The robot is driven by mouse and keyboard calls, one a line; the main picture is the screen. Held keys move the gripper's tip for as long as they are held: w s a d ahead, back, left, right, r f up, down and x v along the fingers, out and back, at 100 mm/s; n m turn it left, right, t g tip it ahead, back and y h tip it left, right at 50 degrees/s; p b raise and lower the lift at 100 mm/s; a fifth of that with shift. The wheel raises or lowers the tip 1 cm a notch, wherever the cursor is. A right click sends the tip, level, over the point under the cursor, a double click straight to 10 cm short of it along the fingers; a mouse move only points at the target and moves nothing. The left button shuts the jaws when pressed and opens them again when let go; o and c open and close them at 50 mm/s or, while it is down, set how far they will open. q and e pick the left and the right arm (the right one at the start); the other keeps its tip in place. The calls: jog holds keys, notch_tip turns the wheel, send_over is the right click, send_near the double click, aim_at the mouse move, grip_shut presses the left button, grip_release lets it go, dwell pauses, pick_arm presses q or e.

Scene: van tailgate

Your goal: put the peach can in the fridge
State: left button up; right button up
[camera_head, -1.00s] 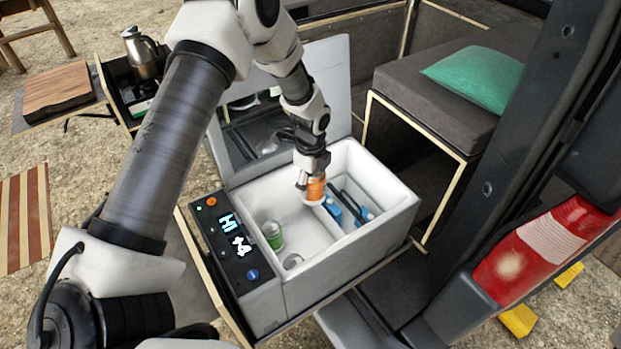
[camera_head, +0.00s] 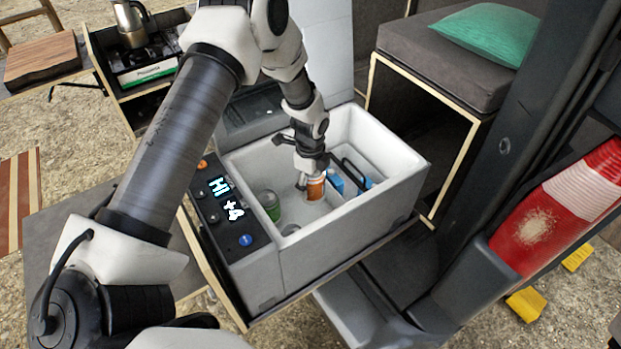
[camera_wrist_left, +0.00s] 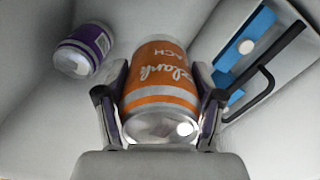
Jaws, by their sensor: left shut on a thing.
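The orange peach can (camera_head: 315,188) is held by my left gripper (camera_head: 311,178) inside the open fridge (camera_head: 392,178), over its white interior. In the left wrist view the can (camera_wrist_left: 160,75) is upright between both fingers, its label partly readable as "ACH". Whether its base touches the fridge floor I cannot tell. A green can (camera_head: 270,205) stands in the fridge to the left of it. In the wrist view a can with a purple label (camera_wrist_left: 84,50) lies or stands beside it. My right gripper is not seen.
Blue items (camera_head: 336,182) sit behind a black handle-like bar at the right inside the fridge. The raised lid (camera_head: 325,60) stands behind. A grey bench with a green cushion (camera_head: 490,33) is to the right.

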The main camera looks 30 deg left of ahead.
pick_arm(q)
notch_tip(320, 180, down, 10)
jog(key=b, duration=0.6)
jog(key=shift+b, duration=0.3)
jog(key=o, duration=1.6)
jog(key=shift+c, duration=0.2)
notch_tip(320, 180, up, 12)
jog(key=shift+r, duration=0.1)
